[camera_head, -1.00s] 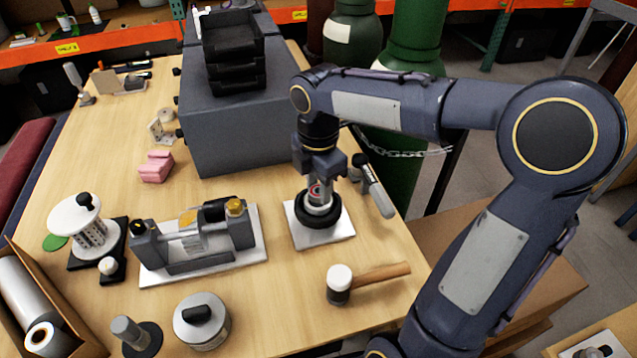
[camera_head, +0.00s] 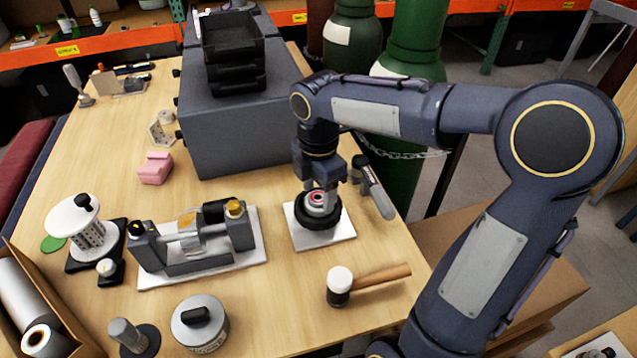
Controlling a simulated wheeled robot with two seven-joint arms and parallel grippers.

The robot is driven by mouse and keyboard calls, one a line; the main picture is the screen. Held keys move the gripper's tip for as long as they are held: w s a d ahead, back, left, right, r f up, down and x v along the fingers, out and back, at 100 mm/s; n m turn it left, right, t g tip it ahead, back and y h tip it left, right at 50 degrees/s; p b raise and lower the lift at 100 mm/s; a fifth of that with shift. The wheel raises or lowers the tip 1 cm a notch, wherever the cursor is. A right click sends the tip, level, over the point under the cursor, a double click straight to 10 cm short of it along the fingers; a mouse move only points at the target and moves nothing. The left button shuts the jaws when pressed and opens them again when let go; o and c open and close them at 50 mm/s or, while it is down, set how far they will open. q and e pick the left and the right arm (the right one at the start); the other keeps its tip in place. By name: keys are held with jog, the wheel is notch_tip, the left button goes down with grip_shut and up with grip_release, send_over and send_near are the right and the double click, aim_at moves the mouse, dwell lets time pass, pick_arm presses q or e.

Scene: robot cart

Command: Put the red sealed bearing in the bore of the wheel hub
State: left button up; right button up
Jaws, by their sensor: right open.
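The red sealed bearing (camera_head: 316,197), a small ring with a red face and pale metal edge, sits in the top middle of the wheel hub (camera_head: 318,215). It looks level; how deep it sits in the bore cannot be told. The hub is a dark round piece with a pale metal centre, on a white plate (camera_head: 335,236). My right gripper (camera_head: 319,188) points down directly above the bearing, open, its fingertips close around or just above it. The fingers partly cover the bearing's far side. My left gripper does not show.
A mallet (camera_head: 368,280) lies in front of the plate. A grey fixture (camera_head: 195,240) on a white base stands to the left. A big grey box (camera_head: 235,125) with black trays stands behind.

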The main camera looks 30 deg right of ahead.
jog(key=shift+r, duration=0.45)
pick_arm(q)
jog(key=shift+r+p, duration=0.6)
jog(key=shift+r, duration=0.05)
pick_arm(e)
notch_tip(320, 180, up, 12)
jog(key=shift+r, duration=0.15)
